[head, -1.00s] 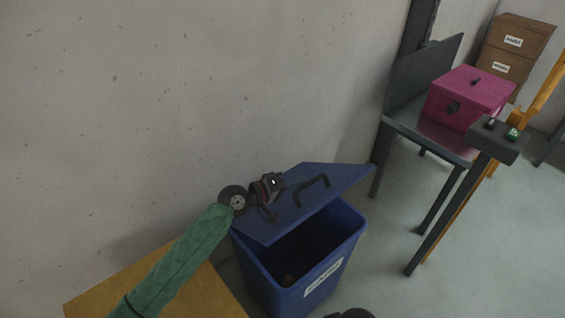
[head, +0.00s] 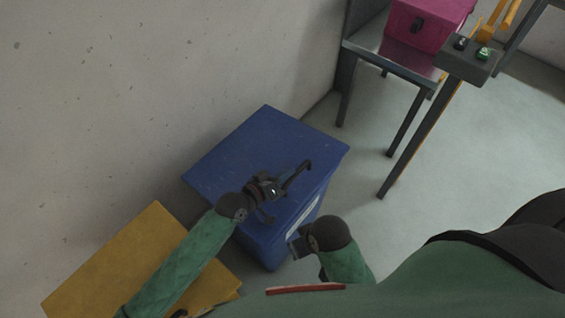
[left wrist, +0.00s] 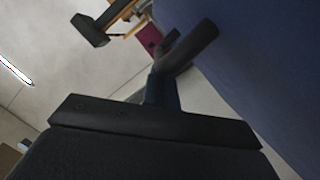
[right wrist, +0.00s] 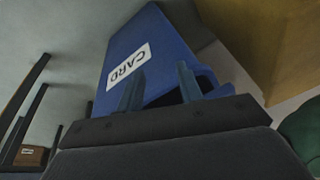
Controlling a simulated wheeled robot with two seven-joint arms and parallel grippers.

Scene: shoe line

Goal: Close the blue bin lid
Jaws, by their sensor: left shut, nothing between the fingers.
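The blue bin (head: 262,246) stands on the floor beside the wall, and its lid (head: 245,150) lies flat over the top in the head view. A dark bar handle (head: 299,173) sits near the lid's front edge. My left gripper (head: 281,189) is shut and empty, low over the lid beside the handle; I cannot tell whether it touches. The lid fills the right of the left wrist view (left wrist: 270,60). My right gripper (right wrist: 160,86) is open and empty in front of the bin's labelled side (right wrist: 128,66). A dark gap shows between its fingers in the right wrist view.
A yellow-brown box or surface (head: 125,265) stands left of the bin, under my left arm. A grey metal table (head: 375,50) with a pink box (head: 428,20) and a post with buttons (head: 468,60) stand at the upper right. The floor between is clear.

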